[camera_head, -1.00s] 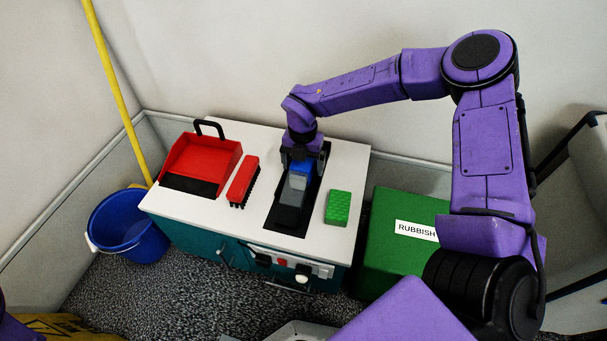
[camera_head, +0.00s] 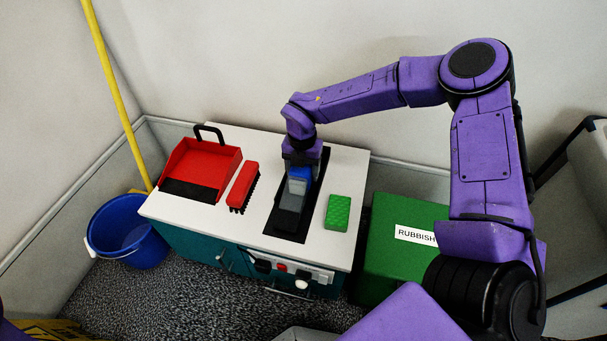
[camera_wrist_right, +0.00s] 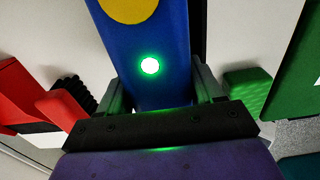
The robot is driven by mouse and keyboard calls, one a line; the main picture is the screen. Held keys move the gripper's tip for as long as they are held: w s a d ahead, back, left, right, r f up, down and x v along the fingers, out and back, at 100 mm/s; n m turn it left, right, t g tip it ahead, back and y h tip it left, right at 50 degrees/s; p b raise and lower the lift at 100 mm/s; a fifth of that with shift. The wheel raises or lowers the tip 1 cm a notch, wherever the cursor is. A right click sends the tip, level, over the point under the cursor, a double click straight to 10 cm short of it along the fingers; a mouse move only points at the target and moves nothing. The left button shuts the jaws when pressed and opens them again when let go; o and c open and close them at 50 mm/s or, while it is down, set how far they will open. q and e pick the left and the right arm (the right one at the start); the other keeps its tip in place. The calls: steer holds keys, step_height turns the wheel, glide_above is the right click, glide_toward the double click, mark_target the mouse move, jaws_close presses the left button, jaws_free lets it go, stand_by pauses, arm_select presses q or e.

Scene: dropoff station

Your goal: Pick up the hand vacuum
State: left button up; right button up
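The hand vacuum (camera_head: 291,203) has a dark grey front and a blue body. It lies along a black mat (camera_head: 309,215) on the white cabinet top. My right gripper (camera_head: 301,167) reaches down from above over the blue rear part. In the right wrist view, the blue body (camera_wrist_right: 148,50), with a yellow disc and a glowing green light, sits between my right fingers (camera_wrist_right: 165,88), one close against each side. The gripper looks shut on it. Whether the vacuum is clear of the mat cannot be told. My left gripper is out of view.
A red dustpan (camera_head: 200,165) and red brush (camera_head: 243,186) lie left of the mat. A green sponge (camera_head: 338,212) lies close on its right. A green rubbish box (camera_head: 392,260) stands right of the cabinet, a blue bucket (camera_head: 128,232) left. Walls rise behind.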

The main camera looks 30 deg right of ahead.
mark_target(301, 180)
steer(key=c, duration=1)
steer(key=shift+r, duration=0.1)
steer(key=shift+r, duration=0.2)
step_height(301, 180, up, 4)
steer(key=shift+s+a+r+p, duration=0.1)
steer(key=shift+a+p, duration=0.05)
steer(key=shift+p, duration=0.9)
steer(key=s+a+r+p, duration=0.1)
steer(key=r, duration=0.1)
steer(key=s+a+r+p, duration=0.1)
steer(key=r, duration=0.1)
steer(key=s+r+p, duration=0.1)
steer(key=shift+s+a+r, duration=0.4)
steer(key=s+a+r, duration=0.1)
steer(key=s, duration=0.1)
steer(key=s+a+r+p, duration=0.1)
steer(key=s+a, duration=0.1)
steer(key=s+a+r, duration=0.1)
steer(key=s+a, duration=0.1)
steer(key=s, duration=0.1)
steer(key=shift+s+a+p, duration=0.1)
steer(key=shift+a+p, duration=0.05)
steer(key=shift+p, duration=0.2)
